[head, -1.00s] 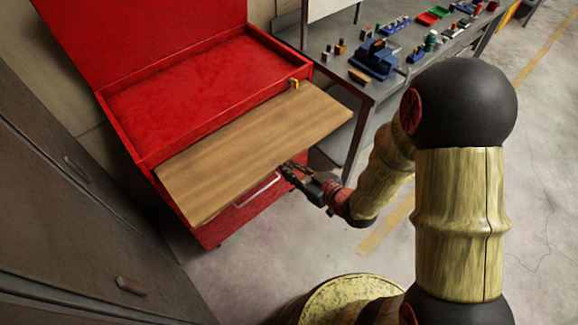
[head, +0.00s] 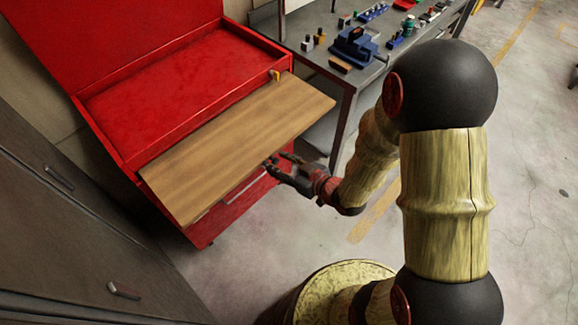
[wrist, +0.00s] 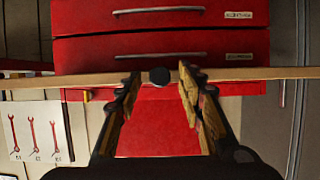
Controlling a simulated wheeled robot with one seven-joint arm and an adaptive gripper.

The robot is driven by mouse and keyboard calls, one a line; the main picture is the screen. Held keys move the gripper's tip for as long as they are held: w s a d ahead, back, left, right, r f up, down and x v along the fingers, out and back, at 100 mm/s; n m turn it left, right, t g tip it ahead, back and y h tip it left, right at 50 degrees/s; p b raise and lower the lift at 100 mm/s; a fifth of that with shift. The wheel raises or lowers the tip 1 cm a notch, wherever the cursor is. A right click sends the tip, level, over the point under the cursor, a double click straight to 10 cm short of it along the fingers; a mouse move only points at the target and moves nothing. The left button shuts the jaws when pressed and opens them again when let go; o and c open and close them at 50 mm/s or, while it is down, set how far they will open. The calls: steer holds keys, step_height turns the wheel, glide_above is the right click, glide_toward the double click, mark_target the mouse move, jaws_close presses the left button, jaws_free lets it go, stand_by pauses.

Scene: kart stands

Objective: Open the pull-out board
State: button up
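The wooden pull-out board (head: 235,145) sticks far out from the front of the red tool cabinet (head: 121,140), above its drawers. In the wrist view the board's edge (wrist: 260,73) runs across the picture, with a round black knob (wrist: 159,76) at its middle. My gripper (head: 275,160) is at the board's front edge in the head view. In the wrist view my gripper (wrist: 160,84) is open, with one finger on each side of the knob and gaps between. The knob is not clear in the head view.
A workbench (head: 345,84) with a blue vise (head: 354,47) and small tools stands to the right. Dark grey lockers (head: 70,235) stand at left. The cabinet's red drawers (wrist: 160,50) show shut in the wrist view. Open floor lies in front.

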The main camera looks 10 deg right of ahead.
steer(key=v, duration=1.1)
steer(key=shift+s+d, duration=0.15)
